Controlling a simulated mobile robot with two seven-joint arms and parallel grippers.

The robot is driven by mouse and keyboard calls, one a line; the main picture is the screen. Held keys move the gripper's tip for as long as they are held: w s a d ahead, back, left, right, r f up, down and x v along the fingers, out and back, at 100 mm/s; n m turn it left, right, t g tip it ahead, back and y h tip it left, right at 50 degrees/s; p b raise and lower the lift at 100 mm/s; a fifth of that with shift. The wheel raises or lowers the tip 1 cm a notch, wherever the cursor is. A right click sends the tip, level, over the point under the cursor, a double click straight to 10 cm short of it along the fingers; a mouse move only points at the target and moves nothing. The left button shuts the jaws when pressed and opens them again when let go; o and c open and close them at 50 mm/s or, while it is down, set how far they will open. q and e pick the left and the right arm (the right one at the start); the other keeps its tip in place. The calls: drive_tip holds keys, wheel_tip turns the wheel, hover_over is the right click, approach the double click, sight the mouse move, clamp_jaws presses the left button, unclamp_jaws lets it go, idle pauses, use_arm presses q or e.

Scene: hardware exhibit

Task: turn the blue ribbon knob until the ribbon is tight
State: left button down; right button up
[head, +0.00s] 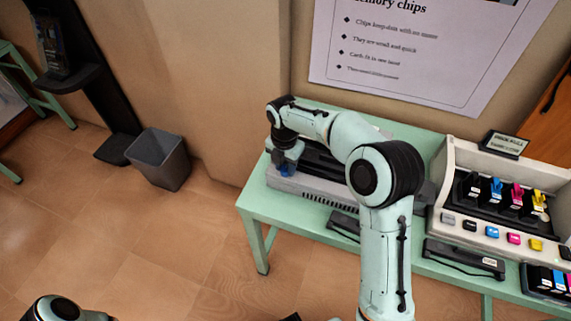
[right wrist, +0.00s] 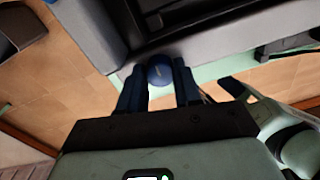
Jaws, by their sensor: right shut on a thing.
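The blue ribbon knob (right wrist: 160,69) sits at the edge of a grey machine (head: 306,190) on the green table. In the right wrist view the knob lies between the two dark fingers of my right gripper (right wrist: 160,84), which is shut on it. In the head view my right gripper (head: 286,163) points down at the machine's left end, and only a bit of blue shows below it. My arm covers part of the machine. I cannot make out the ribbon or how tight it is. My left gripper is out of view.
The green table (head: 252,208) stands against the wall. To the right is a pale printer-like unit (head: 447,192) with coloured cartridges. Dark label holders (head: 464,258) sit along the front edge. A grey bin (head: 160,160) stands on the floor, with open floor before it.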

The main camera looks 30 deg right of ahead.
drive_tip(key=m+p, duration=0.1)
drive_tip(key=m, duration=0.2)
drive_tip(key=shift+r, duration=0.1)
drive_tip(key=m+p, duration=0.1)
drive_tip(key=m, duration=0.7)
drive_tip(key=shift+m, duration=0.3)
drive_tip(key=m, duration=0.4)
drive_tip(key=shift+m+p, duration=0.3)
drive_tip(key=m, duration=0.4)
drive_tip(key=shift+s+m, duration=0.1)
drive_tip(key=shift+m, duration=0.2)
drive_tip(key=m, duration=0.9)
drive_tip(key=shift+m, duration=0.4)
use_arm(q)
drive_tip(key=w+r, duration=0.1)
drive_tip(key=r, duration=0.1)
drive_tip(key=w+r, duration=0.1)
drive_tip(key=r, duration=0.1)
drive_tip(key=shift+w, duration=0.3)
use_arm(e)
drive_tip(key=m, duration=0.5)
